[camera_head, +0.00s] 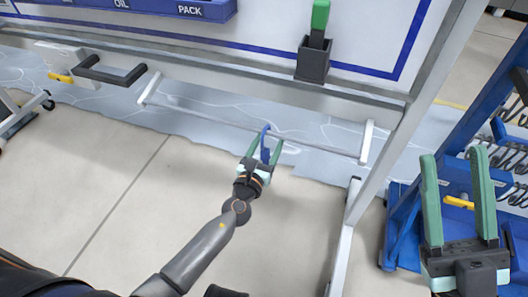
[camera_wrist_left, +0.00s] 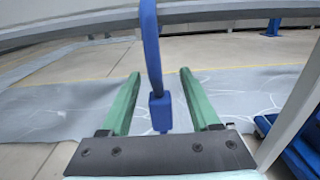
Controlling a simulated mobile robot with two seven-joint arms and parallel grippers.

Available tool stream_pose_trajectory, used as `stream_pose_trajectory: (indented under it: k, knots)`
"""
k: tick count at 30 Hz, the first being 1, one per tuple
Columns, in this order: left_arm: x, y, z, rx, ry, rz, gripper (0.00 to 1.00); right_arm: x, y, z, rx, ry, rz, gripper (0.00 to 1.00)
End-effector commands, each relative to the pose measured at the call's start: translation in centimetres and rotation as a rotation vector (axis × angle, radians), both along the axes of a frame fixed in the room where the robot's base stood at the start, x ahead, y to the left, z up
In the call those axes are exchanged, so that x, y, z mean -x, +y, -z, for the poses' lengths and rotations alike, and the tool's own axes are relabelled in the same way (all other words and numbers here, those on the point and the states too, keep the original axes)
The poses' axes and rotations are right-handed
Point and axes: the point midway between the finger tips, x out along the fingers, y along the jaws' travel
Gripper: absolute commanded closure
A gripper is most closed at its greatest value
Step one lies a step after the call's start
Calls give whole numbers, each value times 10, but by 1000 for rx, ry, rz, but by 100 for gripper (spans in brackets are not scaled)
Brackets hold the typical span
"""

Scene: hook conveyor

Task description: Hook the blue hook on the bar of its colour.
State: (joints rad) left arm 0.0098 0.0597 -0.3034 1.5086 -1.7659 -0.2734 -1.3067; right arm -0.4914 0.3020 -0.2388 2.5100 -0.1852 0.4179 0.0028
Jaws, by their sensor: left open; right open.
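The blue hook (camera_head: 266,140) is at the pale bar (camera_head: 205,118) in the head view, its upper end overlapping the bar. In the left wrist view the hook (camera_wrist_left: 161,112) hangs upright, a curved strap above a small block. Its top is cut off there, so I cannot fully tell how it sits on the bar. My left gripper (camera_head: 264,144) is open, with one finger on each side of the hook. A gap shows on both sides of the block in the left wrist view. My right gripper (camera_head: 454,157) is open and empty at the right.
A black bracket (camera_head: 112,75) sticks out of the frame at the left. A dark holder (camera_head: 313,62) with a green handle is on the panel above. A blue rack (camera_head: 400,225) stands behind my right gripper. The floor (camera_head: 120,180) at the left is clear.

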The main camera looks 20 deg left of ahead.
Motion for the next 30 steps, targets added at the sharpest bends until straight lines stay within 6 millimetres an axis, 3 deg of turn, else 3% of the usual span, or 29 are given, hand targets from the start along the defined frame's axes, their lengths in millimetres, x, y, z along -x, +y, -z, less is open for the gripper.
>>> stream_pose_trajectory:
  k: [9,25,30]
  knots:
    - [-2,0,0,1,0,0,39,0,0,0,-1,2,-1,50]
    - [-2,0,0,0,0,-1,98,0,1,1,3,2,-3,50]
    - [-2,0,0,0,0,-1,100,0,1,1,4,2,-3,50]
